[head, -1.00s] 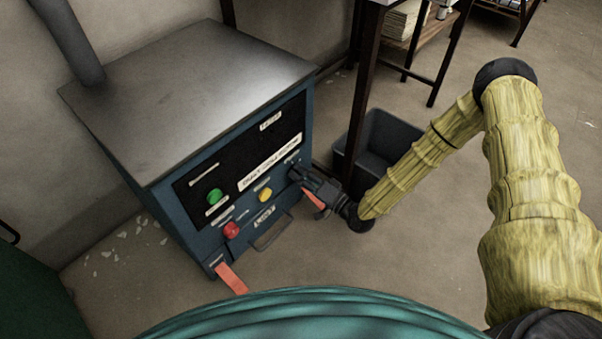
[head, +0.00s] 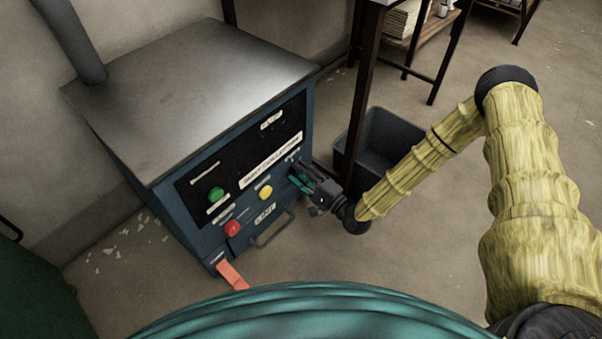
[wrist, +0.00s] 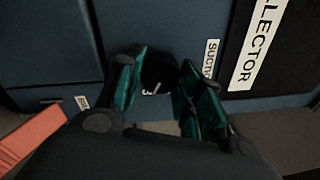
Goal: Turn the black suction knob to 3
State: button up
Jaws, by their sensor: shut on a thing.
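The black suction knob (wrist: 158,72) is on the machine's blue front panel, beside a partly hidden white "SUCTION" label (wrist: 211,58). My gripper (wrist: 157,85) has its teal-lined fingers on either side of the knob and is shut on it. In the head view my gripper (head: 306,180) is at the upper right of the panel and hides the knob. A small white mark (wrist: 150,89) shows by the knob, but I cannot read it or tell which number the knob points to.
The blue machine (head: 190,80) has green (head: 216,194), yellow (head: 265,192) and red (head: 232,229) buttons. A metal handle (head: 273,232) and an orange flap (head: 232,276) stick out in front. A grey bin (head: 385,140) and a dark table leg (head: 362,100) stand close by on the right.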

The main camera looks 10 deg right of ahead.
jog(key=shift+m, duration=0.4)
jog(key=shift+f, duration=0.1)
jog(key=o, duration=1)
jog(key=v, duration=1.2)
jog(key=shift+a, duration=0.1)
